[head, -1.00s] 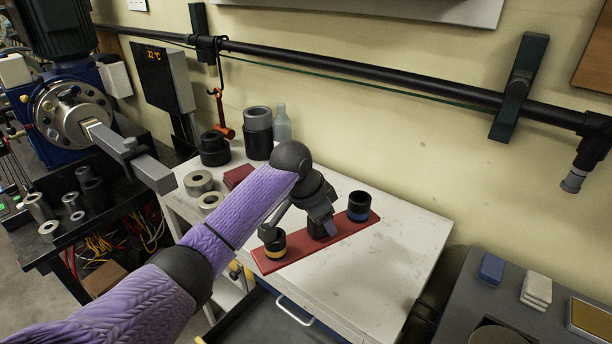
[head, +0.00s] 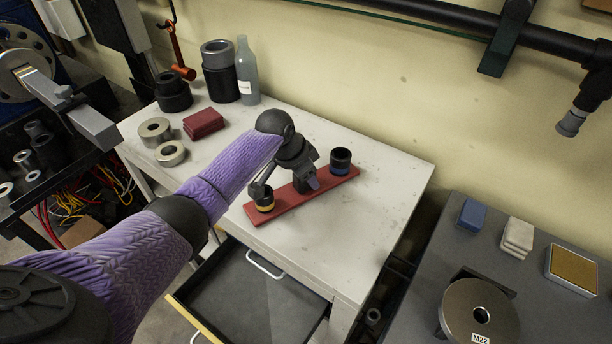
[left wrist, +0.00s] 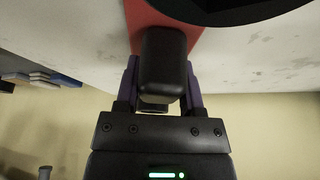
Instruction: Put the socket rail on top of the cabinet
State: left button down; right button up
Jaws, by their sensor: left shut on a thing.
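The red socket rail (head: 288,206) lies over the white top of the cabinet (head: 372,225), near its front edge. I cannot tell for sure whether its underside touches. A dark socket with a yellow band (head: 264,201) stands at its left end, and one with a blue band (head: 341,162) at its right end. My left gripper (head: 308,183) is at the middle of the rail, shut on its black grip block. In the left wrist view the fingers flank the block (left wrist: 161,62), with the red rail (left wrist: 142,22) behind it. My right gripper is out of view.
Red pads (head: 204,123), metal rings (head: 156,131), dark cylinders (head: 220,72) and a bottle (head: 246,75) stand on the cabinet's left part. An open drawer (head: 240,290) juts out in front. A grey bench (head: 560,300) is at right. The cabinet's right part is clear.

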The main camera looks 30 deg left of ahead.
pick_arm(q)
jog(key=c, duration=0.7)
grip_release()
jog(key=shift+f, duration=0.15)
jog(key=o, duration=0.5)
jog(key=shift+r, duration=0.35)
jog(key=p+v, duration=0.4)
jog(key=v, duration=0.7)
jog(key=shift+s+r, duration=0.2)
jog(key=shift+r, duration=0.1)
jog(key=shift+a, duration=0.1)
